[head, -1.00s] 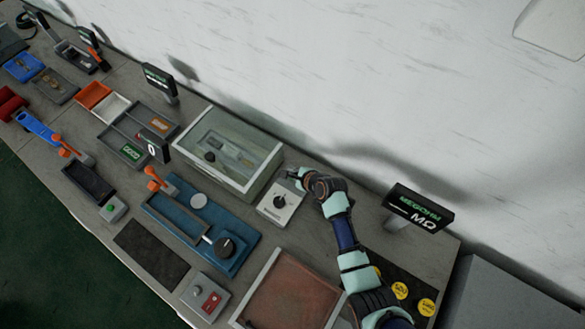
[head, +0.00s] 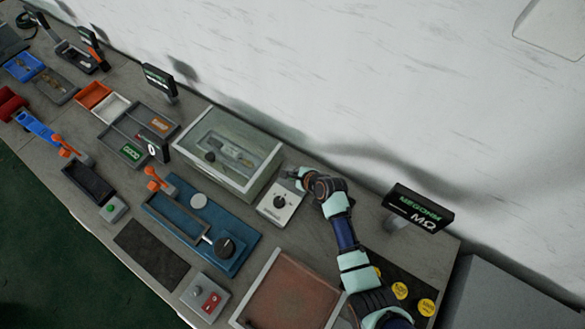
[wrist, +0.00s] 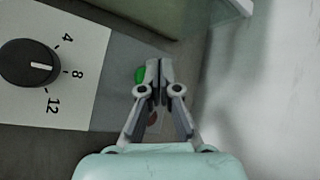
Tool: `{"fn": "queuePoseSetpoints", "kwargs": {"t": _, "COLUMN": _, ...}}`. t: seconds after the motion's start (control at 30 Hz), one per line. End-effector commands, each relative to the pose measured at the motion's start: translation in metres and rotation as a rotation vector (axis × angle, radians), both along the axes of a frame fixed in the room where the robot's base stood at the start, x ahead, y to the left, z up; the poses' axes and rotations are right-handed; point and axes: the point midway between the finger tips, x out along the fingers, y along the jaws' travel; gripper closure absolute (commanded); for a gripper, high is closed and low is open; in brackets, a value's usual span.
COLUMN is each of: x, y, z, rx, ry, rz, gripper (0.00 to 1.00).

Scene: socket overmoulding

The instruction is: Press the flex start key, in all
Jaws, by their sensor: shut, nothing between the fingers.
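A green key (wrist: 140,75) shows in the wrist view on a grey strip beside the dial panel, partly hidden behind my left finger. I take it for the flex start key, but no label is readable. My gripper (wrist: 158,68) is shut and empty, its fingertips over or just beside the key; I cannot tell whether they touch it. A reddish spot (wrist: 152,118) shows between the fingers. In the head view my gripper (head: 292,173) is at the back edge of the dial unit (head: 276,215), and the key is hidden there.
A black dial (wrist: 29,63) marked 4, 8, 12 is left of my gripper. A clear-lidded box (head: 243,190) stands close on the left in the head view. A MEGOHM display (head: 420,207) is to the right, and the wall is behind.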

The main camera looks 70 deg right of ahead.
Motion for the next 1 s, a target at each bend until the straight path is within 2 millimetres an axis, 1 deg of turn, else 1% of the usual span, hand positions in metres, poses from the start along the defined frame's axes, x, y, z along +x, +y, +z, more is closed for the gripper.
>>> {"fn": "queuePoseSetpoints", "kwargs": {"t": 0.17, "x": 0.000, "y": 0.000, "z": 0.000, "rx": 0.000, "ry": 0.000, "rz": 0.000, "gripper": 1.00}}
{"fn": "queuePoseSetpoints", "kwargs": {"t": 0.43, "x": 0.000, "y": 0.000, "z": -0.009, "rx": -0.001, "ry": 0.000, "rz": 0.000, "gripper": 1.00}}
{"fn": "queuePoseSetpoints", "kwargs": {"t": 1.0, "x": 0.000, "y": 0.000, "z": -0.011, "rx": 0.000, "ry": 0.000, "rz": 0.000, "gripper": 1.00}}
